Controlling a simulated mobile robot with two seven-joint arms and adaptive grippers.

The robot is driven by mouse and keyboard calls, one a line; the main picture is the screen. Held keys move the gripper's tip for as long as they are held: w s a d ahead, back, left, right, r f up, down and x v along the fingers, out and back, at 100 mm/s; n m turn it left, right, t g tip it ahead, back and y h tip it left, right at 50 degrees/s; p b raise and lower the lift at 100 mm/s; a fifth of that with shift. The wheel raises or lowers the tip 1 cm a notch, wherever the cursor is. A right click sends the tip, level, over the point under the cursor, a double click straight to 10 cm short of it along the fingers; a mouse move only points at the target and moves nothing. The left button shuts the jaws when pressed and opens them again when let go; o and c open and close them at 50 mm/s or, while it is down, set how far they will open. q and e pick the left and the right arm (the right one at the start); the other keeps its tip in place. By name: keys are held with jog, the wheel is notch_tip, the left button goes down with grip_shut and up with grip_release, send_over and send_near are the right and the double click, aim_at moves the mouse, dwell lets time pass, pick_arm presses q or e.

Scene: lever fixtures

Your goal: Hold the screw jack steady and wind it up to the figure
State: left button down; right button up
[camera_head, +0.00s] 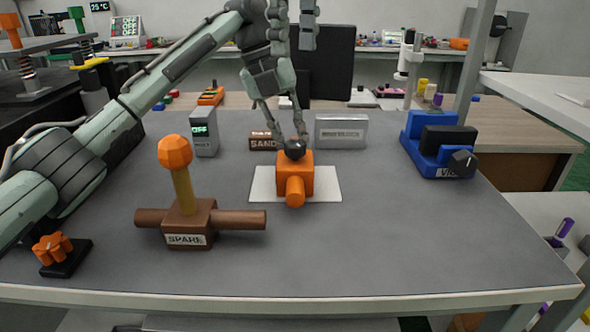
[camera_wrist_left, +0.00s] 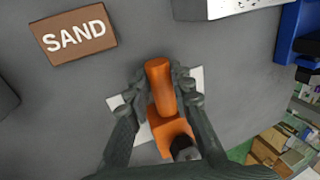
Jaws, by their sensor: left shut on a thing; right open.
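The screw jack (camera_head: 295,179) is an orange block on a white plate (camera_head: 327,183), with a black knob (camera_head: 295,149) on top and an orange stub toward me. My left gripper (camera_head: 288,136) reaches down behind the knob. In the left wrist view its fingers (camera_wrist_left: 163,98) are shut around the jack's far orange stub (camera_wrist_left: 159,80); the block (camera_wrist_left: 168,133) and knob (camera_wrist_left: 184,147) show below. My right gripper (camera_head: 294,45) hangs at the top edge, fingers apart and empty, above and clear of the jack. I see no readable figure on the jack.
A brown SPARE fixture (camera_head: 188,237) with an orange-topped lever stands front left. Behind are a grey box reading OFF (camera_head: 203,132), a SAND block (camera_head: 263,140) and a silver box (camera_head: 341,132). A blue vice (camera_head: 437,147) stands right. The table's front right is clear.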

pick_arm(q)
jog(key=shift+f, duration=0.1)
jog(key=c, duration=1.3)
grip_release()
jog(key=shift+o, duration=0.2)
